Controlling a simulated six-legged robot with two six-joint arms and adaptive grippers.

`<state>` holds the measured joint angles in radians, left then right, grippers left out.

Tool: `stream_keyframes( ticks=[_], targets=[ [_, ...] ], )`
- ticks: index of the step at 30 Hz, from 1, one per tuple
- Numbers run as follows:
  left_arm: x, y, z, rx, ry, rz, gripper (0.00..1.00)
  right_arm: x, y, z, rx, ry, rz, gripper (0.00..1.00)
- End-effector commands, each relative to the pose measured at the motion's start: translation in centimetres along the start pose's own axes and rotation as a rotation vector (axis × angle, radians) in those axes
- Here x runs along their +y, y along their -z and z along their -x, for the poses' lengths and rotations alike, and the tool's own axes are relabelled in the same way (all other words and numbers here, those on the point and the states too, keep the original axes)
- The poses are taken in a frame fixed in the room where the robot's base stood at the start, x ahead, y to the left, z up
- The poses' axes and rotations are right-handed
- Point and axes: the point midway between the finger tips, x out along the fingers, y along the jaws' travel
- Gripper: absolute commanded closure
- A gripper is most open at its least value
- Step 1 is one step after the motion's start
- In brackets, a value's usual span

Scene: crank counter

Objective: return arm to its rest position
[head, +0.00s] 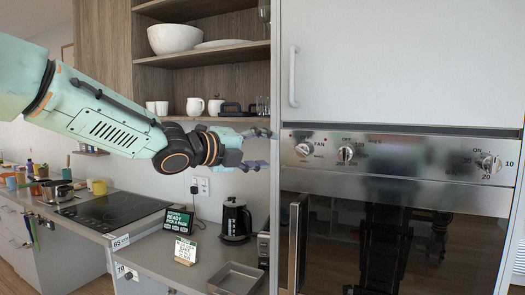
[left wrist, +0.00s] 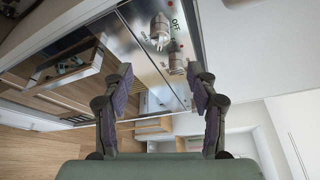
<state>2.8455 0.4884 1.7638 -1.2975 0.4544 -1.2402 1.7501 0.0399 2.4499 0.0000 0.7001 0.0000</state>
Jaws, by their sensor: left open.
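My left arm comes in from the left in the head view, and its gripper (head: 252,149) hangs in front of the shelf unit, just left of the oven's control panel. The gripper is open and empty. In the left wrist view its two fingers (left wrist: 158,98) stand apart with nothing between them. The oven's control panel (head: 390,160) carries a fan knob (head: 304,149), a second knob (head: 345,154) and a timer knob (head: 490,163). Two knobs also show in the left wrist view, the nearer one (left wrist: 160,32) above the fingers. My right gripper is not in view.
The dark oven door (head: 440,250) has a vertical handle (head: 296,245) at its left. A white cabinet (head: 400,60) is above. A kettle (head: 236,219), a metal tray (head: 236,278) and small signs stand on the lower counter. A black cooktop (head: 108,211) lies farther left. Shelves hold bowls and mugs.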

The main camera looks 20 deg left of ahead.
Motion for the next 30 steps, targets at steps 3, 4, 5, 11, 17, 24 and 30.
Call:
stream_keyframes(
  ticks=[3, 4, 5, 11, 17, 24, 30],
  targets=[
    [0.0, 0.0, 0.0, 0.0, 0.0, 0.0, 0.42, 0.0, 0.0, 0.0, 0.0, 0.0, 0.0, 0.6],
    [0.0, 0.0, 0.0, 0.0, 0.0, 0.0, 0.42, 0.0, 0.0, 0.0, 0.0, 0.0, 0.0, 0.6],
    [0.0, 0.0, 0.0, 0.0, 0.0, 0.0, 0.42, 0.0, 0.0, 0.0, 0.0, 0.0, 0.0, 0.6],
    [0.0, 0.0, 0.0, 0.0, 0.0, 0.011, 0.42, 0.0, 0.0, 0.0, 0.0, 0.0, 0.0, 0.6],
    [-0.1, 0.4, 0.0, -0.01, 0.033, 0.371, 0.42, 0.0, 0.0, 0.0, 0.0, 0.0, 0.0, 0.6],
    [10.8, 8.1, -1.4, -0.075, -0.079, 1.19, 0.42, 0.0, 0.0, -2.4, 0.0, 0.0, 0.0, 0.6],
    [22.3, 14.6, -1.0, -0.217, -0.231, 1.58, 0.42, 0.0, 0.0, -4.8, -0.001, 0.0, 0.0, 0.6]
  ],
)
